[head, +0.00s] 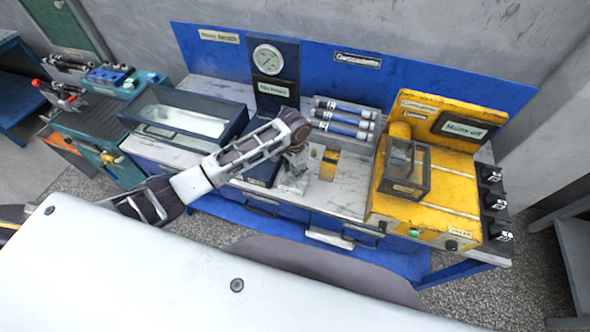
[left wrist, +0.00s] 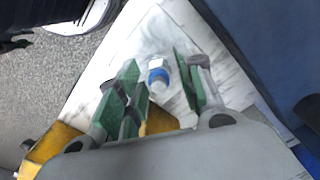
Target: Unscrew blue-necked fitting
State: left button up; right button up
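The blue-necked fitting (left wrist: 158,76) shows in the left wrist view as a small pale piece with a blue band, over the white marbled bench top. My left gripper (left wrist: 157,68) has its two green-padded fingers spread, one on each side of the fitting, with a visible gap on both sides in this view. I cannot tell how deep the fitting sits between the pads. In the head view my left gripper (head: 292,184) points down at the bench, and the fitting cannot be made out there. My right gripper is in neither view.
A small yellow block (head: 329,165) stands just right of the gripper. Blue-banded cylinders (head: 343,120) lie in a rack behind it. A pressure gauge panel (head: 268,59) rises behind, a dark open tray (head: 185,117) is left, and a yellow machine (head: 450,190) is right.

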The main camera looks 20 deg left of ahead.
pick_arm(q)
jog(key=shift+s+f, duration=0.1)
dwell(0.7)
jog(key=shift+m, duration=1.5)
jog(key=m, duration=0.4)
jog(key=shift+m, duration=1.7)
jog(key=shift+m, duration=0.5)
jog(key=m, duration=0.3)
jog(key=shift+m, duration=0.3)
jog(key=m, duration=0.3)
jog(key=shift+m, duration=1.3)
